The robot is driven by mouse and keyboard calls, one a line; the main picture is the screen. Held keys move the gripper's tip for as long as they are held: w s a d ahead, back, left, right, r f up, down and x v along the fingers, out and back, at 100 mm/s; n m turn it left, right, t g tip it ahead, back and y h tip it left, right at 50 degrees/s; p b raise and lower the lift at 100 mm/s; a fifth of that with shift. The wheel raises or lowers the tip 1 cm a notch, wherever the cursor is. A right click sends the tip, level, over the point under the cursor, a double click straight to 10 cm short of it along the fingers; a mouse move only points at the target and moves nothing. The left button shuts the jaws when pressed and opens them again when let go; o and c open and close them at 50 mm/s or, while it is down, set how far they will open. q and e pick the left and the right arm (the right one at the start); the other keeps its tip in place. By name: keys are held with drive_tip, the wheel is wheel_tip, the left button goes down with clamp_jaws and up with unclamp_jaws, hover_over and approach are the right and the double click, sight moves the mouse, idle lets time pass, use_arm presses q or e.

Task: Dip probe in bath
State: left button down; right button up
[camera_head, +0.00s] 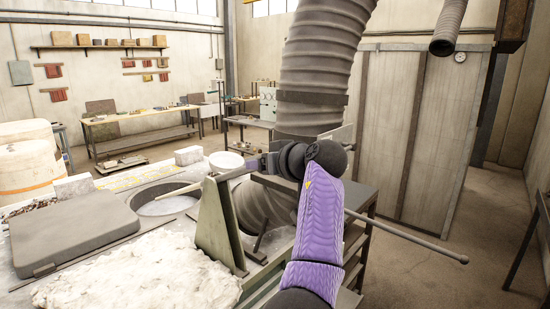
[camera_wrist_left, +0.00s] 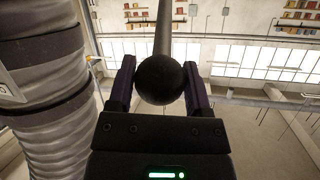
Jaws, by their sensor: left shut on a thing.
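The probe (camera_head: 233,174) is a thin grey rod with a pale tip (camera_head: 178,192). It reaches left from my left gripper (camera_head: 264,165), passing the top of a green-grey upright. The tip appears over the round opening of the bath (camera_head: 166,206); I cannot tell whether it touches what is inside. In the left wrist view, my gripper (camera_wrist_left: 160,82) is shut on the dark ball end (camera_wrist_left: 161,79) of the probe, and the rod (camera_wrist_left: 162,30) runs away from the camera. My right gripper is out of view.
A flat grey lid (camera_head: 75,228) lies left of the bath. White crusty material (camera_head: 140,274) covers the near side. The green-grey upright (camera_head: 213,222) stands close to the rod. A large ribbed duct (camera_head: 318,60) rises behind my arm. Another long rod (camera_head: 410,237) sticks out right.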

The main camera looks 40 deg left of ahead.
use_arm(q)
drive_tip(key=shift+a+r+p, duration=0.2)
drive_tip(key=shift+r+p, duration=0.1)
drive_tip(key=shift+r, duration=0.35)
drive_tip(key=shift+a+r+p, duration=0.2)
drive_tip(key=shift+r+p, duration=0.05)
drive_tip(key=shift+r, duration=0.35)
drive_tip(key=shift+w+a+r, duration=0.1)
drive_tip(key=shift+a+r, duration=0.15)
drive_tip(key=shift+a, duration=0.1)
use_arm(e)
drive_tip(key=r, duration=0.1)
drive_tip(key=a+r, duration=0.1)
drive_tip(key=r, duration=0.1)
